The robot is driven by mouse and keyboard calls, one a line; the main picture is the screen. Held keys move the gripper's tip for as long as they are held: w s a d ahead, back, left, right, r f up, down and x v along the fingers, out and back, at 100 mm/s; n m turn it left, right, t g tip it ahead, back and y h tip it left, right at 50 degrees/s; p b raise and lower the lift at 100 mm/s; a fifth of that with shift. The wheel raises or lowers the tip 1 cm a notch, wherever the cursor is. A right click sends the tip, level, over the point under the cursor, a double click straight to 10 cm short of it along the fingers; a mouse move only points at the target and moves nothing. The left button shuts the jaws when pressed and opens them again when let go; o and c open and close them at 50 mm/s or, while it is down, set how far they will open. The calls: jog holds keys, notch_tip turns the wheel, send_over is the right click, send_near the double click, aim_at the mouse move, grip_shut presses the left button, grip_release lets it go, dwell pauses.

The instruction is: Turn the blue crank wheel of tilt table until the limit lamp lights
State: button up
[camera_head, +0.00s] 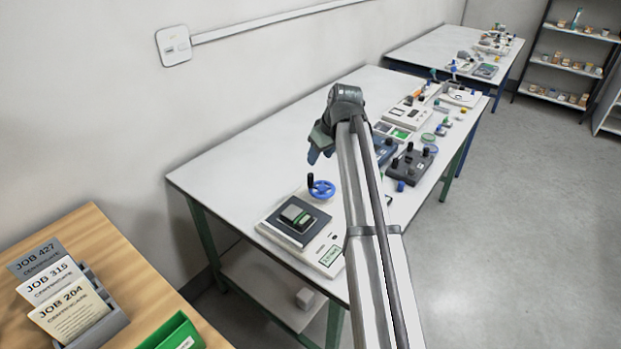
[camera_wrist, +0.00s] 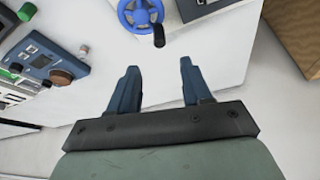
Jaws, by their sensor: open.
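The blue crank wheel (camera_head: 322,190) is at the back of the tilt table (camera_head: 272,222), with a black knob (camera_head: 310,180) standing on its rim. The tilt table is a pale base with a dark plate and a dark block on top, near the left end of the white table. In the wrist view the blue wheel (camera_wrist: 140,14) is at the top edge, its black handle (camera_wrist: 159,36) toward my fingers. My gripper (camera_wrist: 158,72) is open and empty, apart from the wheel. In the head view my gripper (camera_head: 318,152) is above and behind the wheel. I cannot make out the limit lamp.
Dark control boxes with knobs (camera_head: 411,163) and other instruments stand further along the white table (camera_head: 245,150). A wooden desk (camera_head: 100,235) with job cards is at the left front. The table's back left part is clear. A second table (camera_head: 430,50) is behind.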

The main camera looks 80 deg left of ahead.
aim_at(311, 175)
jog(key=x, duration=1.2)
jog(key=shift+f, duration=0.4)
grip_shut()
